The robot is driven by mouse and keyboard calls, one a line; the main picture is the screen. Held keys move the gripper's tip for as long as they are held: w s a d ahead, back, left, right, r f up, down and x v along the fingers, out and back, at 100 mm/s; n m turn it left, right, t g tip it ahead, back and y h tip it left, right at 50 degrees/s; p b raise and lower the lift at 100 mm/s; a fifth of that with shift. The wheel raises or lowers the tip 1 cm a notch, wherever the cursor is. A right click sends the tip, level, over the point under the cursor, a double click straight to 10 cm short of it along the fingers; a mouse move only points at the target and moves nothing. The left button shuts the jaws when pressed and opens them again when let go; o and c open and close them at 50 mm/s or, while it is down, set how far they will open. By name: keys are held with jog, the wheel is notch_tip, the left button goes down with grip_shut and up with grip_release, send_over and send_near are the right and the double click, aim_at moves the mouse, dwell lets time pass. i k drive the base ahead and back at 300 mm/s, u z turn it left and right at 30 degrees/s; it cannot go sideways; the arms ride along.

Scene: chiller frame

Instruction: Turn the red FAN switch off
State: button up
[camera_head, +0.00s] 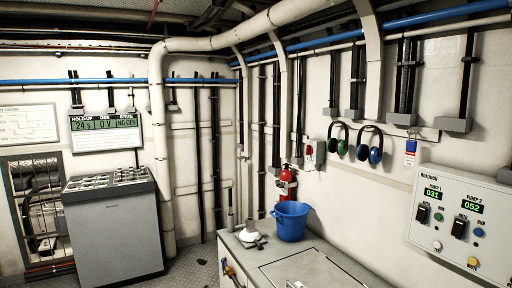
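A small pale box with a red part (309,150) is on the right wall, left of the ear defenders and above the fire extinguisher. It may be the red FAN switch, but it is too small for me to read a label or tell its position. My gripper is not in view.
A grey-topped counter (326,262) bears a blue bucket (291,221) and a white funnel-like object (249,234). A red fire extinguisher (287,183) hangs behind. A pump panel (458,228) is at right, a grey console (112,228) at left. Dark floor (195,268) shows between console and counter.

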aim_at(309, 149)
jog(key=u, duration=0.9)
jog(key=i, duration=2.95)
jog(key=z, duration=0.65)
jog(key=i, duration=0.25)
jog(key=z, duration=0.2)
